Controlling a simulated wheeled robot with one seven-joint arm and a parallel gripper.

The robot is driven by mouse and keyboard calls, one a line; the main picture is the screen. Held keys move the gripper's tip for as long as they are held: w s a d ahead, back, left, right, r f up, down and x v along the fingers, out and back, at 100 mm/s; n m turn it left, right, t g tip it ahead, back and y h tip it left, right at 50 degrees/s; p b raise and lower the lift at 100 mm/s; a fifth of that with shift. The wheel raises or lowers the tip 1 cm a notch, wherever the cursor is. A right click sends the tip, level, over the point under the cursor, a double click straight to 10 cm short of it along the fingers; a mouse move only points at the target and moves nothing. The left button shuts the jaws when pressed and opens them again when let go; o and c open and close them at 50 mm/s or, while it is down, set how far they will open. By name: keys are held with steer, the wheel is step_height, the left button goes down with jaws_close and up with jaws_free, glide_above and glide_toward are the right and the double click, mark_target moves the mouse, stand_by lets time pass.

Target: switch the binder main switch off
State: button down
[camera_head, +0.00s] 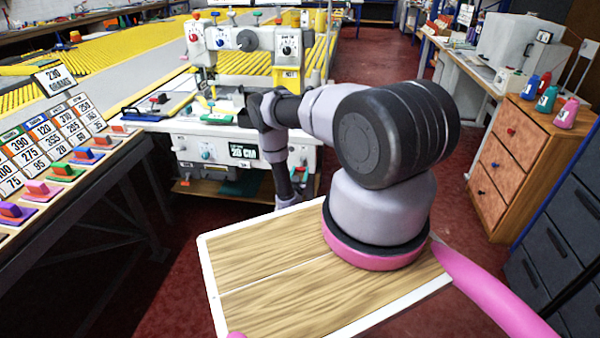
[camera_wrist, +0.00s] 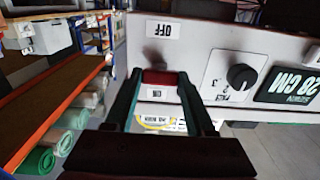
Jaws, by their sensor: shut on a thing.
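In the wrist view the picture is upside down. The red main switch (camera_wrist: 160,77) sits on the white front panel (camera_wrist: 205,45) of the binder. My gripper (camera_wrist: 160,82) has its two dark green fingers on either side of the switch and is shut on it. The OFF label (camera_wrist: 163,29) is above the switch in this picture, some way off. A small label (camera_wrist: 157,94), apparently ON, is just below it, so the switch is at that end. In the head view the binder (camera_head: 190,140) stands ahead; my arm reaches its front, and the switch is not visible there.
A black dial (camera_wrist: 241,77) and a 28 CM plate (camera_wrist: 289,86) lie to the right of the switch. Shelves with green rolls (camera_wrist: 75,118) are at the left. In the head view a sample table (camera_head: 65,165) is left and a wooden drawer cabinet (camera_head: 515,150) right.

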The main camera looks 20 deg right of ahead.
steer(key=shift+w+d+f+t+h, duration=0.15)
steer(key=shift+f+t+h, duration=0.35)
steer(key=shift+t, duration=0.25)
steer(key=shift+w+f+t+h, duration=0.1)
steer(key=shift+f+t+h, duration=0.35)
steer(key=shift+t, duration=0.3)
steer(key=shift+c, duration=1.2)
jaws_free()
steer(key=v, duration=0.7)
steer(key=shift+s, duration=0.2)
